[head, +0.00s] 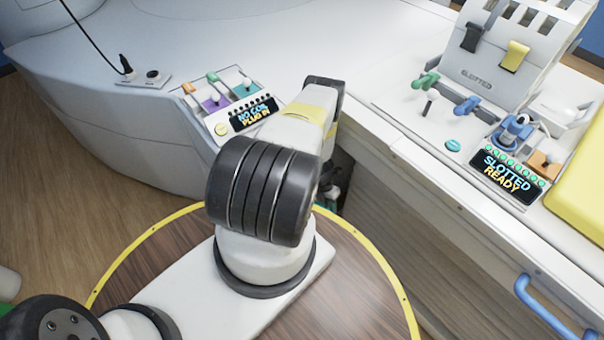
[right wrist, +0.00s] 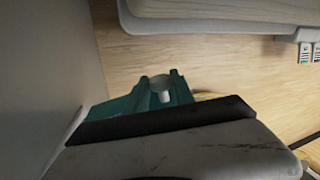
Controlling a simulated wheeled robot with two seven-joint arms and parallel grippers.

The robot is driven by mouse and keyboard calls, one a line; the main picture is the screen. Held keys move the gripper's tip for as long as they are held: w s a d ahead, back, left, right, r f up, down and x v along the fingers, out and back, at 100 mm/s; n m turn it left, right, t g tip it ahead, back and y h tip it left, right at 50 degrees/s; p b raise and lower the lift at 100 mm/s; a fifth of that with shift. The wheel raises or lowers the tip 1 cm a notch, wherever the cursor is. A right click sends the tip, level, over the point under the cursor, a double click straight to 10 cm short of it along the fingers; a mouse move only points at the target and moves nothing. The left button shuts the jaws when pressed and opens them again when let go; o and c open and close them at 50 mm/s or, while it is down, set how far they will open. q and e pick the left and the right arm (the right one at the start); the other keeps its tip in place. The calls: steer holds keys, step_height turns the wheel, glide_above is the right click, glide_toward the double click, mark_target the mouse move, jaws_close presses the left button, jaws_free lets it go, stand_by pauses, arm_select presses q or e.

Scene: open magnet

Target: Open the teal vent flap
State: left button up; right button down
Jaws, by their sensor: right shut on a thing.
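A teal piece (right wrist: 122,103), which I take for the vent flap or its grip, shows in the right wrist view. It has raised edges with a pale round peg (right wrist: 161,88) between them. My right gripper (right wrist: 155,112) is shut on the teal piece. Its dark finger pad lies across the near side of the piece, and the contact itself is hidden. In the head view, one of my arms fills the middle, and neither the gripper nor the vent flap can be made out. My left gripper is not in view.
A grey wall (right wrist: 45,70) stands close at the left in the right wrist view. In the head view, a control panel (head: 222,102) reads "NO COIL PLUG IN". A white counter (head: 400,110) with a "SLOTTED READY" panel (head: 505,178) and a blue handle (head: 545,305) stands at the right.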

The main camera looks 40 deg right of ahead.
steer(key=shift+w+d+n, duration=0.3)
steer(key=shift+d+n, duration=0.2)
steer(key=shift+d, duration=0.1)
steer(key=shift+w+d+n, duration=0.25)
steer(key=shift+d+n, duration=0.25)
steer(key=shift+d, duration=0.05)
steer(key=c, duration=1.1)
jaws_free()
steer(key=shift+o, duration=0.2)
steer(key=v, duration=0.7)
steer(key=shift+a+r, duration=0.2)
steer(key=shift+r, duration=0.2)
